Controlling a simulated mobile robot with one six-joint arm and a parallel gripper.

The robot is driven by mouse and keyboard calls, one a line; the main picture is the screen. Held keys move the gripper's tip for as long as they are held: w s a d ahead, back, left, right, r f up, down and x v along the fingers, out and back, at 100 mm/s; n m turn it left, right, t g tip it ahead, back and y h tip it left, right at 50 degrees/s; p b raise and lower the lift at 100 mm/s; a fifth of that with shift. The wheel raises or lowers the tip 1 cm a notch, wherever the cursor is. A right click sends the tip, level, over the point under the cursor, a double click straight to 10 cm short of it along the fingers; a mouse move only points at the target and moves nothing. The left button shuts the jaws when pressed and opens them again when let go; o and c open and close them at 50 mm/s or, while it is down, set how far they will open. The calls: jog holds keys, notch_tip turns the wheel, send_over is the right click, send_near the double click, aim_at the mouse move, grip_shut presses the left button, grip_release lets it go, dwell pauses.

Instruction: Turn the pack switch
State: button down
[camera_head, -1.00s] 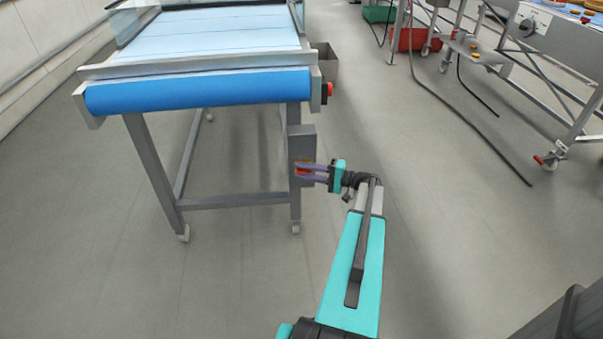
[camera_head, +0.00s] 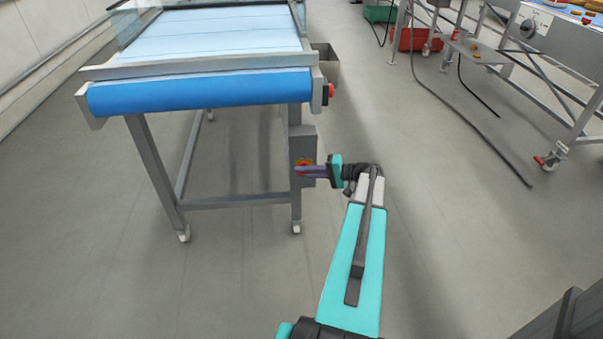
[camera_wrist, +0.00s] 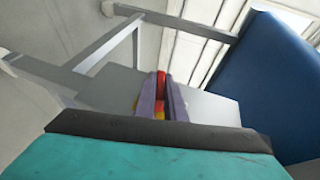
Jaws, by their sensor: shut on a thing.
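The pack switch is a red handle on a yellow plate, on a grey box (camera_head: 301,143) fixed to the right front leg of the conveyor. In the wrist view the red switch handle (camera_wrist: 161,84) lies between the two purple fingers, with yellow (camera_wrist: 159,113) showing below it. My gripper (camera_head: 300,170) is at the box's front face in the head view, shut on the handle. In the wrist view my gripper (camera_wrist: 162,95) appears rolled relative to the conveyor frame. The fingers hide part of the handle and plate.
The conveyor's blue belt end (camera_head: 200,93) overhangs above the box. A red button (camera_head: 331,90) sits at its right side. A second machine (camera_head: 530,60), a red crate (camera_head: 418,39) and a floor cable (camera_head: 465,120) are at the right.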

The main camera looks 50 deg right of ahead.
jog(key=shift+d+r+n+g+h+p, duration=0.2)
jog(key=shift+n+g+h+p, duration=0.25)
jog(key=shift+g+h, duration=0.55)
jog(key=shift+d+f, duration=0.1)
jog(key=c, duration=1.8)
grip_release()
jog(key=p+v, duration=0.1)
jog(key=v, duration=1.2)
jog(key=shift+s+d+r+p, duration=0.1)
jog(key=shift+s+r+p, duration=0.1)
jog(key=shift+r+p, duration=0.15)
